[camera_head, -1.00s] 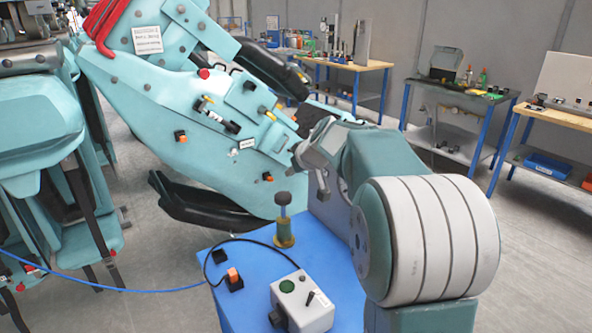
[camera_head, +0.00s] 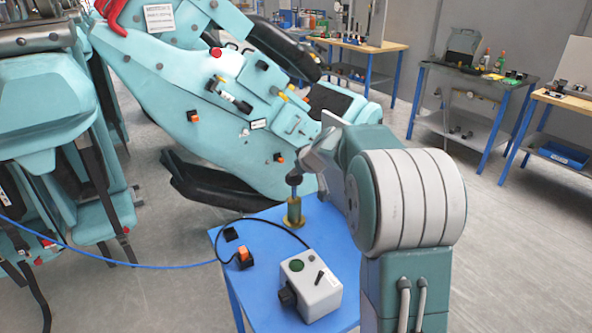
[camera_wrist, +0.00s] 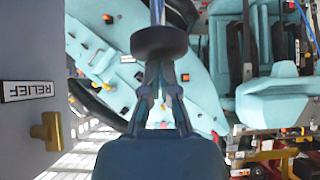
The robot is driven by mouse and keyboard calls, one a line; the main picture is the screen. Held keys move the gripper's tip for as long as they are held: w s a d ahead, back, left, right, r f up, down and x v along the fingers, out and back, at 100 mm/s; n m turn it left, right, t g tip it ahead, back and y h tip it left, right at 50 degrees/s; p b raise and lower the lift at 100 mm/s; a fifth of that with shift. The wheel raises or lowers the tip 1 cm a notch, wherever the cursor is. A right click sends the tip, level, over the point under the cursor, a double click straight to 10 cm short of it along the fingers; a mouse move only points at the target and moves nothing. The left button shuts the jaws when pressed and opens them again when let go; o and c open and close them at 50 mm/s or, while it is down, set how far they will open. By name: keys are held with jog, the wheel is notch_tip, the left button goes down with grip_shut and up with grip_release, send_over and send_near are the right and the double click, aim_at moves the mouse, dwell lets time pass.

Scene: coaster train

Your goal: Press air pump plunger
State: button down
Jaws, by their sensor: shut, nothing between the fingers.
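The air pump is a yellow-green cylinder (camera_head: 294,212) standing upright on the blue table, with a thin rod rising to a dark round plunger knob (camera_head: 293,180). In the wrist view the knob (camera_wrist: 159,41) lies right at the tips of my gripper (camera_wrist: 156,68), with the rod running away behind it. My gripper (camera_head: 305,172) is shut and empty, just above the knob in the head view. I cannot tell whether the fingertips touch it. The rod still shows between knob and cylinder.
A grey control box (camera_head: 310,283), an orange switch (camera_head: 243,258) and a black cable share the blue table (camera_head: 262,237). The teal coaster train (camera_head: 215,110) stands close behind. In the wrist view a grey panel holds a RELIEF label (camera_wrist: 27,90) and a yellow handle (camera_wrist: 47,131).

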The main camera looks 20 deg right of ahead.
notch_tip(320, 180, down, 6)
jog(key=shift+s+r, duration=0.1)
jog(key=shift+r, duration=0.05)
dwell(0.3)
jog(key=r, duration=0.5)
jog(key=shift+s+d+r, duration=0.1)
jog(key=shift+s+r, duration=0.05)
jog(key=shift+s, duration=0.1)
jog(key=v, duration=0.8)
jog(key=shift+s+r, duration=0.25)
jog(key=shift+s, duration=0.05)
dwell(0.7)
notch_tip(320, 180, up, 6)
jog(key=shift+f, duration=0.2)
